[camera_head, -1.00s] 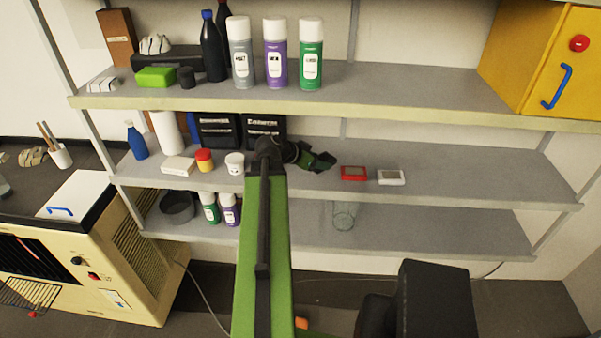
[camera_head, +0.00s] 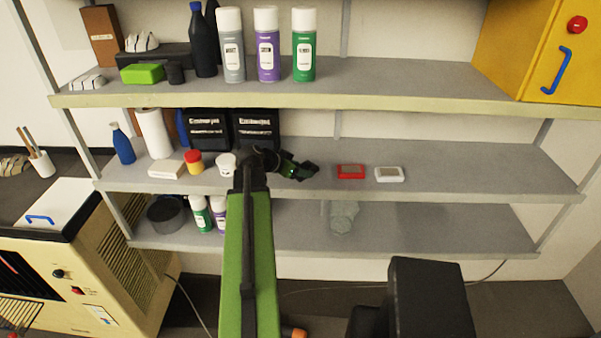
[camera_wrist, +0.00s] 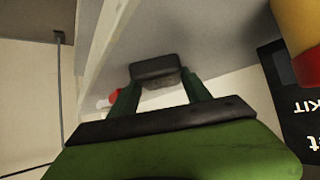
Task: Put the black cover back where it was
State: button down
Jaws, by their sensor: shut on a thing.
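My gripper (camera_head: 304,170) reaches over the middle shelf (camera_head: 440,170), left of the red device. In the wrist view, its two green fingers (camera_wrist: 160,92) are shut on a small dark block, the black cover (camera_wrist: 154,68). In the head view the cover is hard to tell from the dark fingertips. The red device (camera_head: 350,171) and the white device (camera_head: 389,174) lie on the middle shelf to the right. The place the cover came from cannot be told.
Left of my gripper on the middle shelf stand a white cup (camera_head: 226,165), a yellow-and-red jar (camera_head: 194,162) and black boxes (camera_head: 207,130). A glass jar (camera_head: 342,217) is on the lower shelf. Spray cans (camera_head: 267,45) line the upper shelf. The middle shelf's right end is clear.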

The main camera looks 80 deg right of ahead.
jog(key=shift+f, duration=0.1)
jog(key=shift+c, duration=2.4)
grip_release()
jog(key=shift+r, duration=0.3)
jog(key=p+v, duration=0.7)
jog(key=v, duration=0.4)
jog(key=shift+w+a+r, duration=0.15)
jog(key=shift+a, duration=0.2)
